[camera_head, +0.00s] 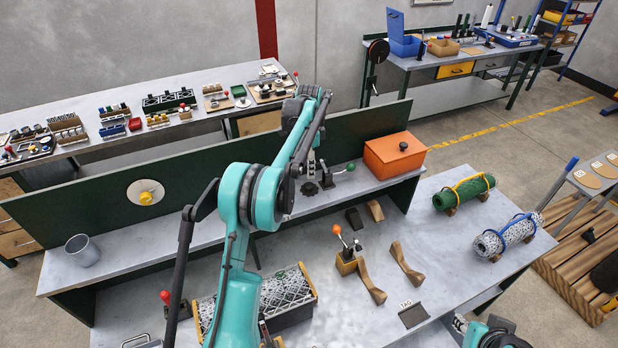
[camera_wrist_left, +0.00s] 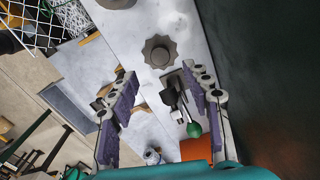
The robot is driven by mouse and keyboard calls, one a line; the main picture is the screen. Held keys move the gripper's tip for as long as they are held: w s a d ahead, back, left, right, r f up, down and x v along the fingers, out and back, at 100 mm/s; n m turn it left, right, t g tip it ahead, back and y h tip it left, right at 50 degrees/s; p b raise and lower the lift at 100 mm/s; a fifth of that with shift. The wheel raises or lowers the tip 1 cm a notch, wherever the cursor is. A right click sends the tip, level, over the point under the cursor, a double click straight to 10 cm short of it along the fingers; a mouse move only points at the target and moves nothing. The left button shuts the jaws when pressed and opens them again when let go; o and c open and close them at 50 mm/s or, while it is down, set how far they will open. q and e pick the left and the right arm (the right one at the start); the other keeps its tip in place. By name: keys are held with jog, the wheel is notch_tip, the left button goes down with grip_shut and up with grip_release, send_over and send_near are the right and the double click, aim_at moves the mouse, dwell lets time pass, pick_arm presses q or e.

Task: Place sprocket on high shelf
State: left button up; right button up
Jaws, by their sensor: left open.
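The dark toothed sprocket (camera_head: 310,188) lies flat on the grey raised shelf (camera_head: 190,240), left of a clamp with a green knob (camera_head: 350,167). In the left wrist view the sprocket (camera_wrist_left: 160,51) lies on the pale shelf surface, beyond the fingertips and apart from them. My left gripper (camera_wrist_left: 160,78) is open and empty, its purple pads spread wide. In the head view my left gripper (camera_head: 311,168) is small and partly hidden by my arm, just above the sprocket. My right gripper (camera_head: 465,328) is partly cut off at the bottom edge; its jaws are unclear.
An orange box (camera_head: 396,156) stands right of the clamp, and a metal cup (camera_head: 83,250) at the shelf's left. A dark green panel (camera_head: 100,205) rises behind the shelf.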

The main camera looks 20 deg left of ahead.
pick_arm(q)
jog(key=s+d+r+n+t, duration=0.2)
jog(key=s+d+r, duration=0.3)
jog(key=s+r, duration=0.2)
jog(key=s+d+r+n+t, duration=0.1)
jog(key=s+d+r+n, duration=0.25)
jog(key=s+r, duration=0.3)
jog(key=s+d+f+n+t, duration=0.2)
jog(key=s+d+f, duration=0.1)
jog(key=s, duration=0.7)
jog(key=s+d+f+n+t, duration=0.2)
jog(key=s+f, duration=0.4)
jog(key=s, duration=0.5)
jog(key=d+n, duration=0.1)
jog(key=d, duration=0.1)
jog(key=shift+s+d, duration=0.2)
jog(key=shift+d, duration=0.1)
jog(key=shift+n, duration=0.25)
